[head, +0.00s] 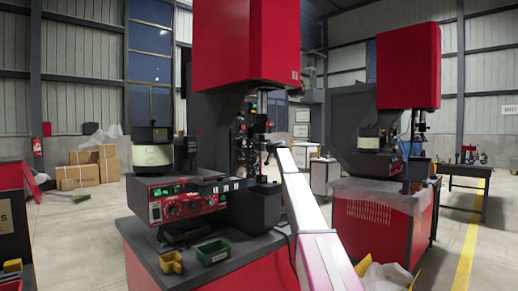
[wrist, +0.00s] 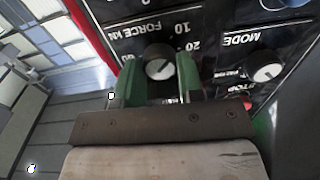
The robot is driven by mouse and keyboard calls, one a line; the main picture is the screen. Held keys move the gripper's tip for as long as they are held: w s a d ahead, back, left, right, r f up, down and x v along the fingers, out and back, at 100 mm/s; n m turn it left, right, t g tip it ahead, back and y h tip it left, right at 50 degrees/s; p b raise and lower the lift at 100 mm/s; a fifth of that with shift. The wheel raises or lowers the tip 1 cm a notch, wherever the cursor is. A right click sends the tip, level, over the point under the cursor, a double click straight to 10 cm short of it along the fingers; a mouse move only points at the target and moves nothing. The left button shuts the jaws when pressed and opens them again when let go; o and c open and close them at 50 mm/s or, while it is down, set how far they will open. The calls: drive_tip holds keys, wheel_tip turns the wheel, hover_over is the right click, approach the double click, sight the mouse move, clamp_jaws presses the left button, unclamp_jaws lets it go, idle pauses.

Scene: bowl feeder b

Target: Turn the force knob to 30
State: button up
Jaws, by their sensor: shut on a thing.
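The force knob (wrist: 160,66) is a dark round knob with a pale face, under the label "FORCE kN" in the wrist view. The panel lettering appears upside down. Marks for 10 and 20 show to its right; other marks are partly covered. My gripper (wrist: 158,76) has its green fingers on either side of the knob, shut on it. I cannot clearly read the knob's pointer. In the head view the red control box (head: 155,210) with green displays carries the knobs; the force knob is not clearly distinguishable there.
A red part by the "STOP" label (wrist: 240,88) is partly hidden. A yellow bin (head: 171,262) and a green bin (head: 213,252) stand on the bench below the control box.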

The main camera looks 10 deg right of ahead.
drive_tip(key=m, duration=1.7)
drive_tip(key=shift+f+m+t, duration=0.1)
drive_tip(key=shift+m+t, duration=0.2)
drive_tip(key=shift+m, duration=0.3)
drive_tip(key=o, duration=0.9)
drive_tip(key=shift+o, duration=0.2)
drive_tip(key=shift+s+d, duration=0.1)
drive_tip(key=shift+d, duration=0.05)
